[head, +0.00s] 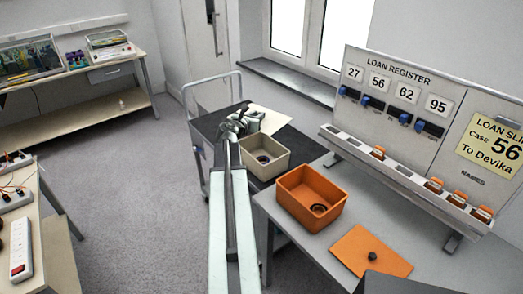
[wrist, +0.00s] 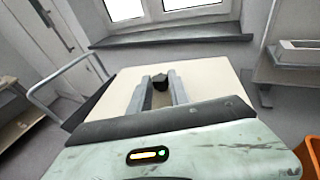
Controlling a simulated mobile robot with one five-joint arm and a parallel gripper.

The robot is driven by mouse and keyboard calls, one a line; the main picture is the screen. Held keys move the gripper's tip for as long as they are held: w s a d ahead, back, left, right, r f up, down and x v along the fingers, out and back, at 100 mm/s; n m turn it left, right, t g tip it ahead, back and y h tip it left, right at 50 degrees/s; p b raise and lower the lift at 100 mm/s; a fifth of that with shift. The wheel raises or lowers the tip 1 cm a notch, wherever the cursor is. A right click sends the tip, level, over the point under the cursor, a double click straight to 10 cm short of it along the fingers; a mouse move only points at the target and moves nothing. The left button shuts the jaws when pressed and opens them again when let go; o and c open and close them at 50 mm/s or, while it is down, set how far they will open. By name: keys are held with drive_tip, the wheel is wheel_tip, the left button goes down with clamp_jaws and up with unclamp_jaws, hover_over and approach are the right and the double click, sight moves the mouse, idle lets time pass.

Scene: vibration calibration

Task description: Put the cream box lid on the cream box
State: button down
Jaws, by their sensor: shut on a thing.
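My gripper (head: 243,121) is shut on the dark knob of the cream box lid (head: 270,119). In the wrist view the flat cream lid (wrist: 212,88) spreads out beyond my fingers (wrist: 160,86), with the black knob between them. The cream box (head: 250,158) stands open on the dark trolley top, just in front of and below the lid in the head view. A dark round thing shows inside it. The lid is apart from the box; its exact height above the trolley is hard to tell.
An open orange box (head: 309,198) and an orange lid (head: 370,251) lie on the grey table to the right. The loan register board (head: 420,110) stands behind them. The trolley (head: 292,151) has a raised handle (head: 212,88) at its left.

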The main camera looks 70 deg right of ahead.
drive_tip(key=w+a+f+m+g+y+b, duration=0.1)
drive_tip(key=w+a+f+m+g+b, duration=0.25)
drive_tip(key=a+f+b, duration=0.85)
drive_tip(key=w+d+r+p+x, duration=0.1)
drive_tip(key=r+p+x, duration=0.15)
drive_tip(key=x, duration=1.15)
drive_tip(key=shift+w+f+g+b, duration=0.15)
drive_tip(key=shift+f+g+b, duration=0.3)
drive_tip(key=shift+f+b, duration=1.9)
drive_tip(key=c, duration=1.2)
unclamp_jaws()
drive_tip(key=shift+r+b, duration=0.3)
drive_tip(key=shift+r, duration=0.25)
drive_tip(key=shift+r, duration=0.15)
